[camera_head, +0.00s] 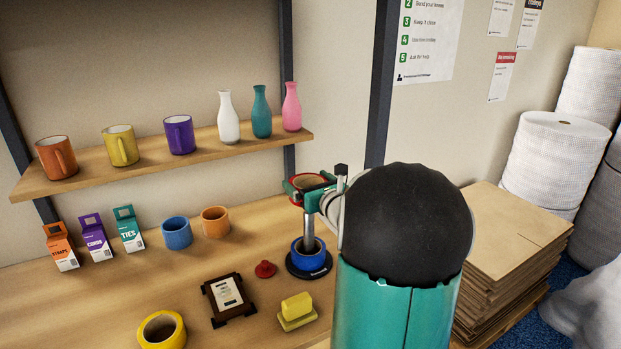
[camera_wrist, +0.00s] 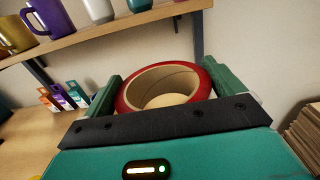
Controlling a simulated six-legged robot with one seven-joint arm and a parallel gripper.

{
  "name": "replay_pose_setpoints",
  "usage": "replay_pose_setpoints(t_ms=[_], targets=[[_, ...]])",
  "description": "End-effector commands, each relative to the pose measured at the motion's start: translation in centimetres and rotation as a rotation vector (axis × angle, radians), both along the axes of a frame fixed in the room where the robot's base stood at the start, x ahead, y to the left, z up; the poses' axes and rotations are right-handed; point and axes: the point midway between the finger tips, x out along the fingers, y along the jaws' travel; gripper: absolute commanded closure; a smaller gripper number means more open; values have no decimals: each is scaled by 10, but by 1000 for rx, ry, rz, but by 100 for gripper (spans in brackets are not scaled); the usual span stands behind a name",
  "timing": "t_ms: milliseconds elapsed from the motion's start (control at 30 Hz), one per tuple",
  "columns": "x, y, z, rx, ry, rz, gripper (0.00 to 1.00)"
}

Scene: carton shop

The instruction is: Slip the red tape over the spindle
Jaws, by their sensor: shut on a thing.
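The red tape (camera_head: 308,182) is a ring with a tan core, held in my gripper (camera_head: 312,190) above the spindle. In the wrist view the tape (camera_wrist: 207,84) sits between the two green jaws of my gripper (camera_wrist: 160,95), with its hole facing up and toward the camera. The spindle (camera_head: 308,229) is a grey metal post on a round black base (camera_head: 327,268). A blue tape roll (camera_head: 312,249) sits around its foot. The tape appears right over the post's top; whether the post enters the hole is hidden.
A yellow tape roll (camera_head: 162,330), a framed card (camera_head: 228,298), a red knob-like piece (camera_head: 265,269) and a yellow block (camera_head: 297,308) lie on the bench. Blue (camera_head: 177,233) and orange (camera_head: 215,222) cups stand behind. A shelf (camera_head: 160,154) with mugs and vases hangs above.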

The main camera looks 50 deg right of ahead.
Motion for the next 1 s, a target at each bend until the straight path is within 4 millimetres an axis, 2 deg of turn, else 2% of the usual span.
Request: replay_pose_setpoints(t_ms=[1000], targets=[[0, -6, -74, 1, 0, -3, 33]])
